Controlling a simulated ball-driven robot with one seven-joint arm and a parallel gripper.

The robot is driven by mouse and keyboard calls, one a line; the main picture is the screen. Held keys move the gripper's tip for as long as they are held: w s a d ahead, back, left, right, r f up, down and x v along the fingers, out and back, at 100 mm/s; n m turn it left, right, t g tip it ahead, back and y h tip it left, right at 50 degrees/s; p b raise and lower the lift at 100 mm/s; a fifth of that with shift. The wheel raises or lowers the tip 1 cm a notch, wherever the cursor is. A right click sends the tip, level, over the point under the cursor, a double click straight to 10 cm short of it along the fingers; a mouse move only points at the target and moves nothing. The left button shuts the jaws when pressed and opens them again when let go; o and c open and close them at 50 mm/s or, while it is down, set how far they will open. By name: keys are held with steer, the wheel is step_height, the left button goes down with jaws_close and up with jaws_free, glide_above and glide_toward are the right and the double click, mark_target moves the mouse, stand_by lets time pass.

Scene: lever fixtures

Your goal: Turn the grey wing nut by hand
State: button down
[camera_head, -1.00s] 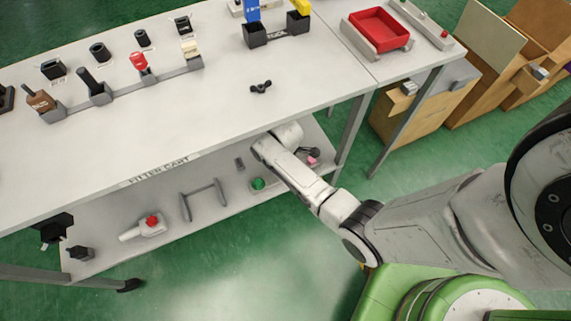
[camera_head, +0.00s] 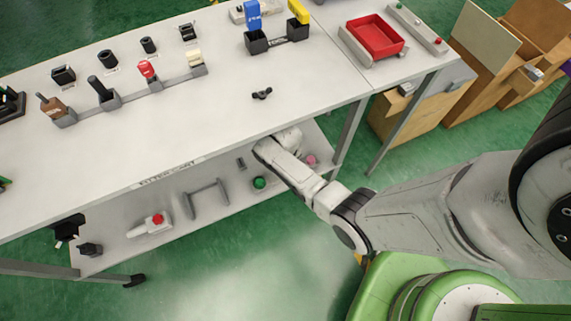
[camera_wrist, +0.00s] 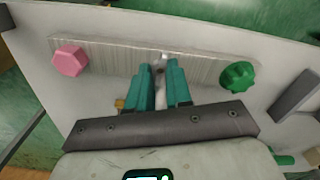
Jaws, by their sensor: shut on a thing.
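In the wrist view my gripper (camera_wrist: 160,70) has its teal fingers on both sides of a narrow light-grey piece, the grey wing nut (camera_wrist: 161,92), and is shut on it. The nut sits at the middle of a pale ribbed plate (camera_wrist: 110,58), between a pink hexagonal knob and a green knob. Most of the nut is hidden between the fingers. In the head view my arm reaches to the lower shelf of the cart, and the fingers and the nut are hidden there.
The pink knob (camera_wrist: 69,60) and green lobed knob (camera_wrist: 238,76) flank the fingers. A separate black wing nut (camera_head: 262,94) is on the upper tabletop (camera_head: 200,120), which overhangs the lower shelf (camera_head: 120,245). A grey handle (camera_head: 207,198) stands left of my arm.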

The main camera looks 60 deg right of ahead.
steer(key=shift+m, duration=1.5)
steer(key=shift+p, duration=0.3)
steer(key=c, duration=1)
jaws_free()
steer(key=shift+c, duration=0.2)
step_height(320, 180, up, 7)
steer(key=shift+r+p, duration=0.2)
steer(key=shift+p, duration=1)
